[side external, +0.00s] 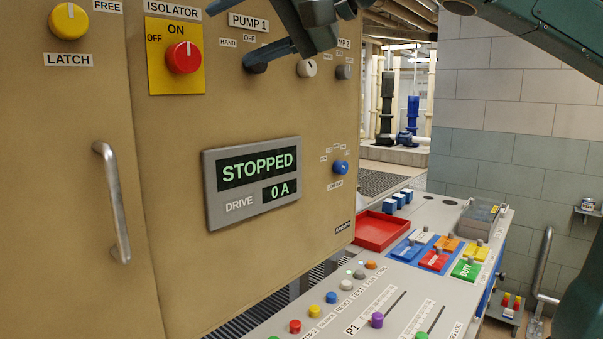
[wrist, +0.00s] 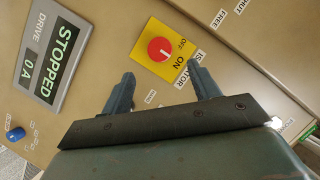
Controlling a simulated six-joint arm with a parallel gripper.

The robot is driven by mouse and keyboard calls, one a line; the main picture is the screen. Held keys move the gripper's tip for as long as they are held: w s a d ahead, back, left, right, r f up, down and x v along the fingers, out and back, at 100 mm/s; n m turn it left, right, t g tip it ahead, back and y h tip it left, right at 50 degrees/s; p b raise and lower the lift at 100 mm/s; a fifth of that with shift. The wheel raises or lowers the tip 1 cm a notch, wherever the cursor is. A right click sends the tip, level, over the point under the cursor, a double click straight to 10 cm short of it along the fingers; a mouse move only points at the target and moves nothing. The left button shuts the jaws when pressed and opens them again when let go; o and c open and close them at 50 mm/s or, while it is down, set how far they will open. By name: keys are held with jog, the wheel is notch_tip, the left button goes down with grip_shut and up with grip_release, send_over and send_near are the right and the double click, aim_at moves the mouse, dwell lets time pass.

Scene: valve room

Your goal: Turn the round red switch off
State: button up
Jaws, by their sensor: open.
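The round red switch (side external: 183,57) sits on a yellow plate (side external: 158,81) labelled ISOLATOR on the tan cabinet. OFF is printed at its left and ON above it, and its pale pointer mark is at the top, toward ON. In the wrist view the red switch (wrist: 161,50) lies ahead of my gripper (wrist: 163,84), roughly between the two fingers. The fingers are apart with nothing between them. In the side view my gripper (side external: 232,35) is at the top, right of the switch, in front of the PUMP 1 knobs, and does not touch the switch.
A display (side external: 252,180) reads STOPPED and 0 A. A yellow LATCH knob (side external: 68,21) and a metal door handle (side external: 112,202) are on the left. A white knob (side external: 307,68) and a blue knob (side external: 340,167) are on the right. A control desk (side external: 400,285) stands below.

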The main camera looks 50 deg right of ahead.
aim_at(190, 56)
jog(key=x, duration=0.9)
jog(key=shift+w, duration=0.1)
jog(key=c, duration=1)
